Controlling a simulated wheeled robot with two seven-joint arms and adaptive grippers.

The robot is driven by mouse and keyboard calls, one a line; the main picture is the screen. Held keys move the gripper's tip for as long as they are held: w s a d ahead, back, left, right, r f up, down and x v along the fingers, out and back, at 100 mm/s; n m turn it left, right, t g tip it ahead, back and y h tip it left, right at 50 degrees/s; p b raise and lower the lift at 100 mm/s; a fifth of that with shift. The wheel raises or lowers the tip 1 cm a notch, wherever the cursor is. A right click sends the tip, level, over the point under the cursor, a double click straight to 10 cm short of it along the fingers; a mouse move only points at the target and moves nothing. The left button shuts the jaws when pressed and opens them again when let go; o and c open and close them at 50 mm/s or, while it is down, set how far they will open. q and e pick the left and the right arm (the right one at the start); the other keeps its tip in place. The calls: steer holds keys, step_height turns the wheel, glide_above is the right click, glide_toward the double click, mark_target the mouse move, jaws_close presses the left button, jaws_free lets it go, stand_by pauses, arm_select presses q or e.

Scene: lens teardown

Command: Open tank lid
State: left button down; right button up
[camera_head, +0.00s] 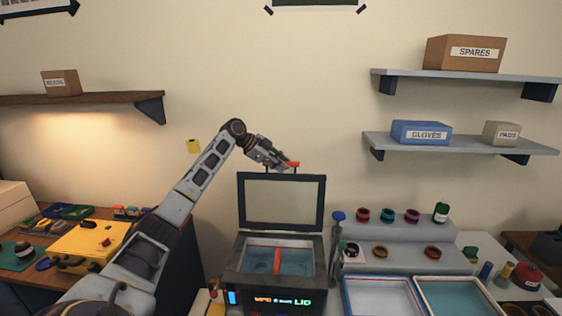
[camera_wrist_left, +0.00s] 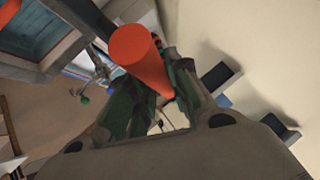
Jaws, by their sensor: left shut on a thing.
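The tank (camera_head: 274,293) stands on the bench in the middle of the head view, with a lit display on its front. Its lid (camera_head: 323,205), a dark frame around a pale panel, stands upright at the tank's back edge. Bluish liquid (camera_head: 262,262) and a red-orange bar show inside the open tank. My left gripper (camera_head: 284,164) is at the lid's top edge, shut on the red-orange lid handle (camera_head: 293,164). In the left wrist view the handle (camera_wrist_left: 138,52) sits between the fingers, and a tank corner (camera_wrist_left: 40,35) shows at upper left. My right gripper is not in view.
Two trays (camera_head: 345,292) lie right of the tank. Behind them a stepped grey rack (camera_head: 400,262) holds several coloured rings and a dark jar (camera_head: 441,212). A yellow case (camera_head: 88,248) is at left. Wall shelves hold boxes, including a blue one (camera_head: 421,132).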

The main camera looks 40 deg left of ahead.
arm_select(q)
steer(key=shift+w+f+g, duration=0.25)
steer(key=shift+f+g, duration=0.05)
steer(key=shift+f, duration=0.3)
steer(key=shift+s, duration=0.1)
steer(key=c, duration=1.4)
jaws_free()
steer(key=shift+o, duration=0.4)
steer(key=shift+w, duration=0.2)
steer(key=shift+a+r, duration=0.1)
steer(key=shift+r, duration=0.1)
steer(key=shift+v, duration=1)
steer(key=v, duration=1)
steer(key=shift+s, duration=0.1)
